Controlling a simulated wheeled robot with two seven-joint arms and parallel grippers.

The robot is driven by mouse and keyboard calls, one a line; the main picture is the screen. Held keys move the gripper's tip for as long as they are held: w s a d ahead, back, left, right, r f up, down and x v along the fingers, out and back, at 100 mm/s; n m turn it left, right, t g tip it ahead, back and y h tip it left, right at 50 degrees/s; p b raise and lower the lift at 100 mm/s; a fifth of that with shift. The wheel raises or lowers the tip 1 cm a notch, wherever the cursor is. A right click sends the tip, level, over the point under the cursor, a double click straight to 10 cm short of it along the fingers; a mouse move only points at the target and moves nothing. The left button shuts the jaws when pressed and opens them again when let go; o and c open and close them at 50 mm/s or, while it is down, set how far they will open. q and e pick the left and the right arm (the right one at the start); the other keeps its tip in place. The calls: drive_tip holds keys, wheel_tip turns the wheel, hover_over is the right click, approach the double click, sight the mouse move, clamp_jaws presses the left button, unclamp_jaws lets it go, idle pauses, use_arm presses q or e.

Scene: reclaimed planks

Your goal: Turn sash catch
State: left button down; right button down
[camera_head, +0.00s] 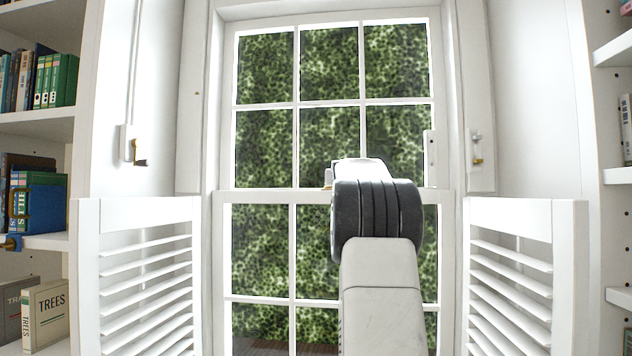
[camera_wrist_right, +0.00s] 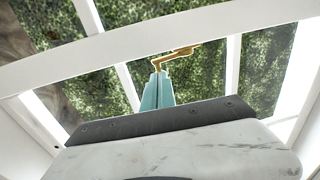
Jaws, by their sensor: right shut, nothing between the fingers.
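The brass sash catch (camera_wrist_right: 176,57) shows in the right wrist view as a bent lever at the lower edge of the white rail (camera_wrist_right: 130,50). My right gripper (camera_wrist_right: 158,74) has teal fingers shut together and empty. Their tips are right beside the left end of the lever; I cannot tell whether they touch it. In the head view my right arm stands in front of the window (camera_head: 265,197) at the meeting rail and hides the right gripper. A small pale piece (camera_head: 328,178) shows left of the arm, too small to identify. My left gripper is not in view.
Louvred white shutters stand open at the left (camera_head: 145,270) and right (camera_head: 515,275). Small brass fittings sit on the left wall (camera_head: 139,160) and right frame (camera_head: 477,160). Bookshelves with books (camera_head: 45,300) flank the window.

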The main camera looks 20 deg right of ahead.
idle(0.3)
drive_tip(key=shift+w+d+r, duration=0.2)
drive_tip(key=shift+w+d, duration=0.3)
drive_tip(key=shift+d, duration=0.25)
drive_tip(key=shift+s+d, duration=0.1)
